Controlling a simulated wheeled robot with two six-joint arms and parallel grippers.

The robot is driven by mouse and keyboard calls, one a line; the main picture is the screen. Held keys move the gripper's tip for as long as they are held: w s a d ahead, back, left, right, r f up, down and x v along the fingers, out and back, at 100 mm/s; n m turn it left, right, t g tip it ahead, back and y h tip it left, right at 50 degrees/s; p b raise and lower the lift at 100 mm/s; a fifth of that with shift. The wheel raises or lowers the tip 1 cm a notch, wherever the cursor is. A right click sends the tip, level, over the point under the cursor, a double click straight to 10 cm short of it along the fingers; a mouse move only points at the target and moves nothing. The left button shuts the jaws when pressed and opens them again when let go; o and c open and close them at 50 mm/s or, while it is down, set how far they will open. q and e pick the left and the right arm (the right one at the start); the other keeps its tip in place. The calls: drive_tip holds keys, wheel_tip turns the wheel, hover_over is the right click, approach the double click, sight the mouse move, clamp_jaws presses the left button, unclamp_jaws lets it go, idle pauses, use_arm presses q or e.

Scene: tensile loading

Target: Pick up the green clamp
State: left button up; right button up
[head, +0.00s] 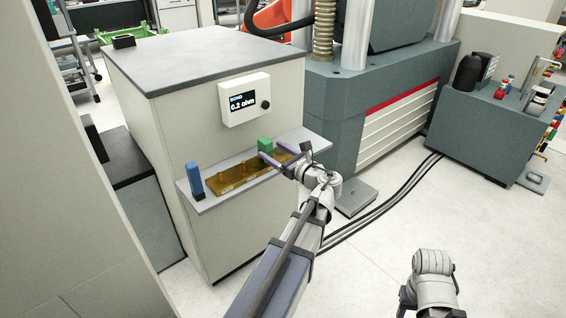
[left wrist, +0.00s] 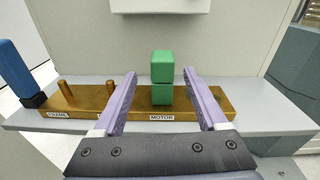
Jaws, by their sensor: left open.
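The green clamp (head: 265,145) stands upright on the brass bar (head: 228,182) at its right part; in the left wrist view the clamp (left wrist: 162,67) rises behind the label MOTOR. My left gripper (head: 277,156) is open at the front of the bar. In the left wrist view its two purple fingers (left wrist: 159,76) point toward the clamp, one on each side, with gaps between. I cannot tell how far the fingertips reach along the clamp's depth. Only a part of my right arm shows at the lower right of the head view; its gripper is not visible.
A blue clamp (head: 194,180) stands at the bar's left end, near the label FRAME. The bar lies on a grey shelf (head: 210,203) on a pale cabinet (head: 232,235). A meter (head: 244,98) reading 0.2 ohm is above. Brass posts (left wrist: 68,89) stand on the bar.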

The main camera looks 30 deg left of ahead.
sight(259, 141)
use_arm(q)
drive_tip(key=shift+w+a+r+m, duration=0.1)
drive_tip(key=shift+w+a+m, duration=0.1)
drive_tip(key=shift+w+m, duration=0.35)
drive_tip(key=shift+s+b+x, duration=0.2)
drive_tip(key=shift+b+x, duration=0.25)
drive_tip(key=shift+x, duration=3.45)
clamp_jaws()
